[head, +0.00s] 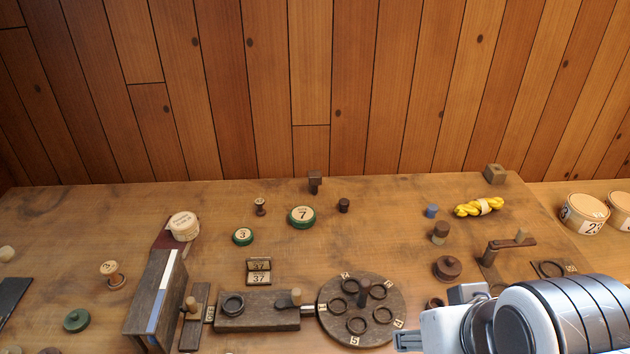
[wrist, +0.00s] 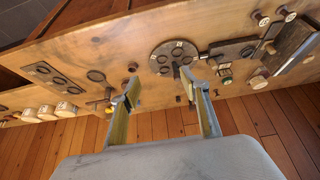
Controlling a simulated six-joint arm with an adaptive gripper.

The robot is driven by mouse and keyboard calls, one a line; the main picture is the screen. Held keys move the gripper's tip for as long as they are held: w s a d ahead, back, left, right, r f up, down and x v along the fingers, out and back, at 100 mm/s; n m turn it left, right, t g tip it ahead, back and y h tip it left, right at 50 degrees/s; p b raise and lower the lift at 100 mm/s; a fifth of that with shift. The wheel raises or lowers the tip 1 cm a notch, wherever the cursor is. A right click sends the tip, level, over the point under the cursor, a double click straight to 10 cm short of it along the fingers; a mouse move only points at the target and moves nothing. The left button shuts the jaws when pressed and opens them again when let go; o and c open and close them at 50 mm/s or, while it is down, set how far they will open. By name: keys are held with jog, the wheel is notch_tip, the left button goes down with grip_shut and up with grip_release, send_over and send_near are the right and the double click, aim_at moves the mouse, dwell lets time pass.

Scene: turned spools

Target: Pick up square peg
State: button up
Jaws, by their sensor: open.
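A small dark block with a square head and a narrower lower part (head: 315,182) stands at the back edge of the table, near the middle in the head view; it looks like the square peg. In the wrist view a small dark shape (wrist: 179,99) near the table edge, between my fingers in the picture, may be the same piece; it is too small to be sure. My gripper (wrist: 160,92) is open, with nothing between its two fingers. In the head view my arm fills the lower right, well in front of and right of the peg.
A round disc with several numbered rings (head: 391,334) lies front centre. A green-rimmed tin marked 7 (head: 302,217) and a dark spool (head: 343,205) stand near the peg. Yellow rope (head: 480,207) and a squarish block (head: 494,174) are at the right. A plank wall rises behind.

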jog(key=shift+o, duration=0.3)
jog(key=w+a+t+y, duration=0.15)
jog(key=w+a, duration=0.25)
jog(key=w, duration=1.2)
jog(key=w+a+t, duration=0.3)
jog(key=w, duration=1.3)
jog(key=w+a+f+t, duration=0.1)
jog(key=w+f, duration=0.1)
jog(key=w, duration=0.4)
jog(key=w+a+f, duration=0.2)
jog(key=w+f, duration=0.1)
jog(key=w, duration=0.3)
jog(key=t+h, duration=0.1)
jog(key=t, duration=0.2)
send_near(313, 179)
jog(key=w, duration=0.3)
jog(key=shift+a+f+g, duration=0.1)
jog(key=shift+f+g, duration=0.15)
jog(key=shift+f, duration=0.05)
jog(key=shift+x, duration=1.25)
